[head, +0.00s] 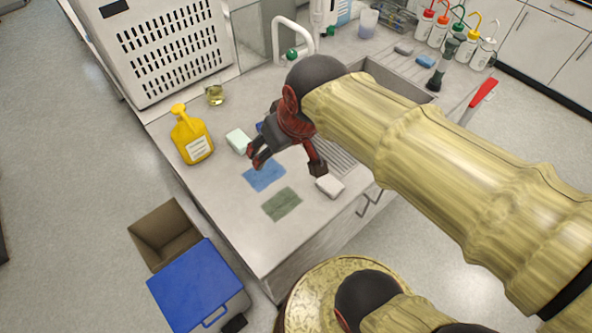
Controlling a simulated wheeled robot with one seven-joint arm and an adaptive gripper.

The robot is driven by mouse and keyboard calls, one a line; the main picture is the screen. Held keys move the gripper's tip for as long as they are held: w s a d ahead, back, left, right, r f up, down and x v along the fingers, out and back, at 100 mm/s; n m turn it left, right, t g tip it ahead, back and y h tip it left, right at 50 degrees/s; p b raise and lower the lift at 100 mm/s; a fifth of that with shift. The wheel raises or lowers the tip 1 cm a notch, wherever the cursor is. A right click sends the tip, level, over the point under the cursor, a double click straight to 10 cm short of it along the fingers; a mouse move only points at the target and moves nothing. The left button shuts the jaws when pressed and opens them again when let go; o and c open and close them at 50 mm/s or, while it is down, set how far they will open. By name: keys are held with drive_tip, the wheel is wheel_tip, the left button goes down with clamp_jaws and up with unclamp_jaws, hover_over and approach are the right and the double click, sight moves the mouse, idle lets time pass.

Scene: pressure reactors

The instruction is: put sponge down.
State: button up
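My gripper (287,168) is over the counter with its two fingers spread wide, and I see nothing between them. A white block (330,187), possibly a sponge, lies on the counter just below the right finger; I cannot tell whether they touch. A pale green-white block (238,141), like a sponge or soap bar, lies left of the left finger. Two small sponge-like pads, one grey (403,50) and one blue (426,61), lie at the sink's far edge. Which one is the task's sponge is not clear. The counter behind my gripper is partly hidden.
A blue cloth (264,177) and a green cloth (282,204) lie flat on the counter (235,215). A yellow bottle (191,135) and a small glass (215,95) stand at left. The sink (400,85) is partly behind my arm. Several wash bottles stand at the far right.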

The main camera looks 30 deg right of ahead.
drive_tip(key=s, duration=0.7)
drive_tip(key=shift+s+d+f+m, duration=0.15)
drive_tip(key=shift+d+f+m, duration=0.05)
drive_tip(key=shift+m, duration=0.1)
drive_tip(key=shift+o, duration=0.6)
